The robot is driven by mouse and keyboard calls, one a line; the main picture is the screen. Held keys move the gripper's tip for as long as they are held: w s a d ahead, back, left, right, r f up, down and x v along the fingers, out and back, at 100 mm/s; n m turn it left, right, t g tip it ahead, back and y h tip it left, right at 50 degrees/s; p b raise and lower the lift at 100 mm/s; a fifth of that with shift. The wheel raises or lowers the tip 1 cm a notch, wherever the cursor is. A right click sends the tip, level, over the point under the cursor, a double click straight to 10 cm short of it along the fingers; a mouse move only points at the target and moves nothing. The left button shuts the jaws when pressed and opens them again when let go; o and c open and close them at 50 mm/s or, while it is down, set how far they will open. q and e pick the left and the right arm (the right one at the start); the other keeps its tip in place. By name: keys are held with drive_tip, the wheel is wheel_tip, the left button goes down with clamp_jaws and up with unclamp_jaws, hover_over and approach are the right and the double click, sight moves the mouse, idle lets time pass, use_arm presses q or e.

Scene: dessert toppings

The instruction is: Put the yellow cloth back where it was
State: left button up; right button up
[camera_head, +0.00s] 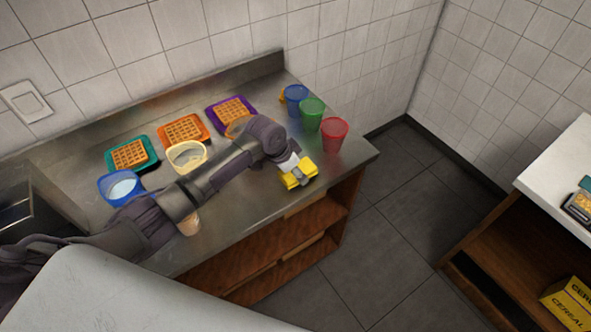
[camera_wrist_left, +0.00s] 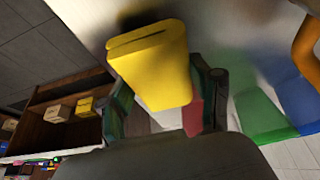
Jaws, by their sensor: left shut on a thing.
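The yellow cloth (camera_head: 290,182) is a folded block between the fingers of my left gripper (camera_head: 299,171), near the front right edge of the steel counter (camera_head: 238,205). In the left wrist view the cloth (camera_wrist_left: 152,65) fills the space between the gripper's fingers (camera_wrist_left: 166,92). The head view does not clearly show whether the cloth touches the counter. My right gripper is not in view.
Red (camera_head: 334,134), green (camera_head: 312,114) and blue (camera_head: 296,98) cups stand behind the cloth at the right. Waffles lie on teal (camera_head: 151,146), orange (camera_head: 166,132) and purple (camera_head: 215,118) plates. A blue bowl (camera_head: 112,196) and a cream bowl (camera_head: 175,160) stand in front. My arm crosses the counter.

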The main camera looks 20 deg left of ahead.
use_arm(q)
drive_tip(key=shift+f, duration=0.55)
drive_tip(key=o, duration=1)
drive_tip(key=shift+f, duration=0.15)
drive_tip(key=shift+r, duration=0.35)
drive_tip(key=b+v, duration=0.1)
drive_tip(key=v, duration=0.9)
drive_tip(key=shift+s+a+r, duration=0.1)
drive_tip(key=shift+s+r, duration=0.1)
drive_tip(key=shift+s+a+r, duration=0.1)
drive_tip(key=shift+s+r, duration=0.05)
drive_tip(key=shift+r, duration=0.4)
